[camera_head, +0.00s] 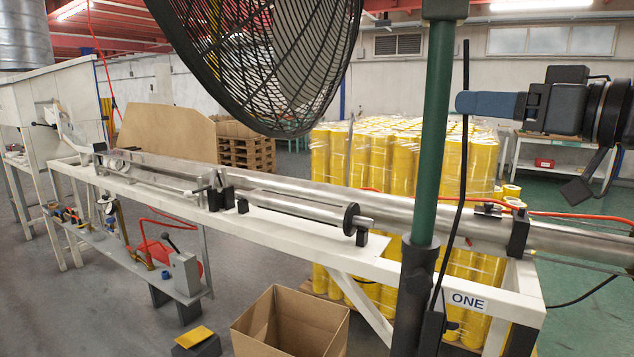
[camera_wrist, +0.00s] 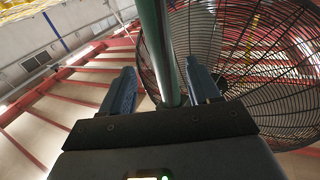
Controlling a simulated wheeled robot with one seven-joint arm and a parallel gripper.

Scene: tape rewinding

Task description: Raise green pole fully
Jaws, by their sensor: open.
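The green pole (camera_head: 437,130) stands upright in the right half of the head view. Its lower end enters a dark sleeve (camera_head: 412,290), and its top runs into a dark green collar (camera_head: 445,9) at the picture's upper edge. My gripper (camera_head: 461,103) is open, with blue fingers pointing left. Its fingertips are just right of the pole, with a small gap in the picture. In the wrist view, the pole (camera_wrist: 152,30) shows between the two spread fingers of my gripper (camera_wrist: 160,66), and neither finger visibly touches it.
A large black fan cage (camera_head: 260,60) hangs left of the pole. A dark cable (camera_head: 464,170) hangs close by its right side. A white bench (camera_head: 300,232) with metal tubes runs behind the pole. Wrapped yellow rolls (camera_head: 380,160) stand beyond. An open cardboard box (camera_head: 290,325) is below.

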